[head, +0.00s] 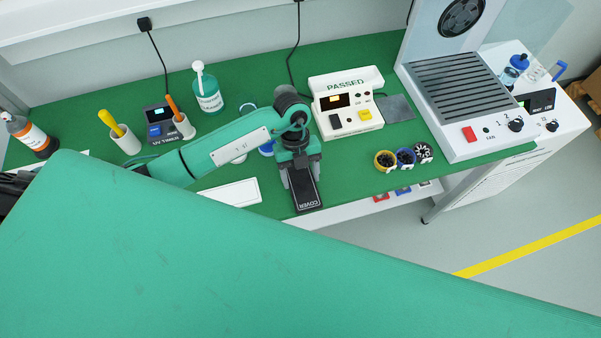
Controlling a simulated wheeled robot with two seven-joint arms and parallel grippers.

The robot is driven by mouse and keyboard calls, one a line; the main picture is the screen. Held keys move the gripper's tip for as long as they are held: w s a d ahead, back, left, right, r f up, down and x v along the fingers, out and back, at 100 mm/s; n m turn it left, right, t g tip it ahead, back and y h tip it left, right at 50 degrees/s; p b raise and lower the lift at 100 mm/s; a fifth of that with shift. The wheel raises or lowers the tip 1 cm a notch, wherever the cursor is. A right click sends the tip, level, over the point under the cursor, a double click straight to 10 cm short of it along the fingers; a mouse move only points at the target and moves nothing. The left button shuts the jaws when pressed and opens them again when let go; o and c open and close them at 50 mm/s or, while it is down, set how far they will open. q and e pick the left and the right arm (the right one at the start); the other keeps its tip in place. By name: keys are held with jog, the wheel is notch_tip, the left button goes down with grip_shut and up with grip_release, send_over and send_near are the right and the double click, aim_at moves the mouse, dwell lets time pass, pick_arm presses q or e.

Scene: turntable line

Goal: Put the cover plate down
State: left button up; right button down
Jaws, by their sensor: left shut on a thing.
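My left gripper (301,185) is over the front part of the green bench, pointing down. It is shut on the cover plate (308,198), a dark rectangular plate with the word COVER at its near end. The plate's far part is hidden by the gripper. I cannot tell whether the plate touches the bench or hangs just above it near the front edge. My right gripper is not in view.
A white tray (247,193) lies left of the plate. The tester marked PASSED (360,125) stands behind to the right. Small round cups (385,168) stand near the front edge. A fume unit (468,135) is at the right. My large green arm link blocks the foreground.

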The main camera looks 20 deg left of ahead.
pick_arm(q)
jog(key=o, duration=0.6)
jog(key=shift+f, duration=0.15)
jog(key=o, duration=0.5)
jog(key=shift+c, duration=0.2)
jog(key=b+v, duration=0.3)
jog(key=v, duration=0.9)
jog(key=shift+r+b, duration=0.25)
jog(key=shift+b, duration=0.05)
